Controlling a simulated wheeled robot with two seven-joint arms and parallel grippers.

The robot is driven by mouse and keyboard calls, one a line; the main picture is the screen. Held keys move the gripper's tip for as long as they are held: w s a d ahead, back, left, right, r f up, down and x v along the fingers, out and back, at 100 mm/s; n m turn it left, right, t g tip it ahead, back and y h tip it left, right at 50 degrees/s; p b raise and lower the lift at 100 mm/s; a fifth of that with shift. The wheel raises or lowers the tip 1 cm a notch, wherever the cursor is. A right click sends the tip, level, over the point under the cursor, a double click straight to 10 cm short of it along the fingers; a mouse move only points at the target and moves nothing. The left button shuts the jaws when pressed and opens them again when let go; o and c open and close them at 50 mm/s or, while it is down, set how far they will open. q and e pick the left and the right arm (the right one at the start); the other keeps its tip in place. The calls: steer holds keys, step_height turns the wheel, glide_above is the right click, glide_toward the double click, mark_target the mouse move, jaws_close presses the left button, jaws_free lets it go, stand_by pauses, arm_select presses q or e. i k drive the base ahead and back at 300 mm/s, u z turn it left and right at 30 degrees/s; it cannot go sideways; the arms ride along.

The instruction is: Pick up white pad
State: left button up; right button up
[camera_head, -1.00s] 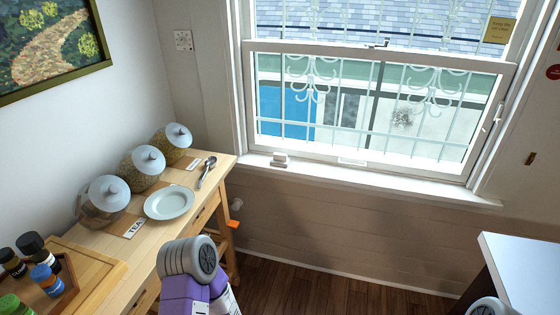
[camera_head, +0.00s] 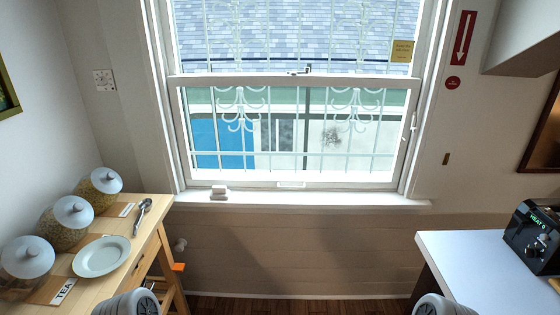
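A small white item, likely the white pad (camera_head: 219,192), sits on the window sill (camera_head: 330,200) near its left end. It looks like two small blocks or layers, one on the other, too small to tell exactly. Neither gripper is in view. Only rounded grey parts of my arms show at the bottom edge, well below the sill.
On the left, a wooden table (camera_head: 157,218) holds several lidded jars (camera_head: 73,218), a plate (camera_head: 101,256) and a spoon (camera_head: 142,215). On the right, a white counter (camera_head: 465,262) bears a black appliance (camera_head: 533,236). The floor between shows as a narrow strip.

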mark_target(218, 191)
steer(key=u, duration=0.1)
steer(key=i, duration=1.2)
